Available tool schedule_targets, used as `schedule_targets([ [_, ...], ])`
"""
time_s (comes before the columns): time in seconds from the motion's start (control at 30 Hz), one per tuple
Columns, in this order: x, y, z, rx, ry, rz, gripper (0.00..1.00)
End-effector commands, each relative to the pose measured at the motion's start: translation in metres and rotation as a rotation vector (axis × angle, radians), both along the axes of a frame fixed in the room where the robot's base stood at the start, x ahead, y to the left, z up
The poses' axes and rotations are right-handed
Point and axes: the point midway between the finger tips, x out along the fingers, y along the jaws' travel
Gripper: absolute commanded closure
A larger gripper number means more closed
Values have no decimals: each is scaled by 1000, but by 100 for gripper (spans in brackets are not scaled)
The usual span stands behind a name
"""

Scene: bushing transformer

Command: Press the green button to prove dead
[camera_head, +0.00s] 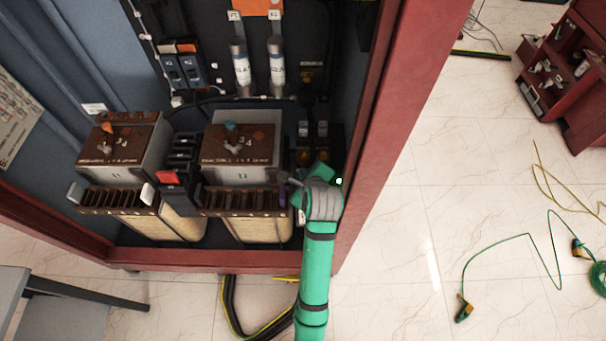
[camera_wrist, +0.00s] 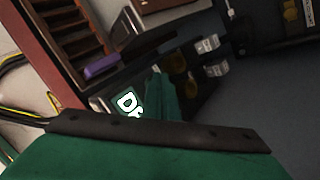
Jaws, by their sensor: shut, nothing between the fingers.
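My gripper (camera_head: 318,169) is inside the red cabinet at its lower right, beside the right transformer block. My wrist covers much of that corner in the head view. In the wrist view, the green fingers of my gripper (camera_wrist: 158,80) are shut with nothing between them and point at a dark panel. Whether the fingertips touch anything cannot be told.
Two brown-topped transformer blocks (camera_head: 240,145) stand left of my gripper. The cabinet's red right post (camera_head: 398,115) is close to my arm. Dim amber round parts (camera_wrist: 177,62) and pale blocks (camera_wrist: 207,43) sit near the fingers. Green cables (camera_head: 500,240) lie on the floor at right.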

Motion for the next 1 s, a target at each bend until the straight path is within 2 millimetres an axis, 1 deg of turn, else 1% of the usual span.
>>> schedule_targets([
  [0.33, 1, 1, 15, 0, -2, 1, 100],
  [0.73, 1, 0, 19, -1, -2, -1, 100],
  [1.0, 1, 1, 41, 0, -4, 2, 100],
])
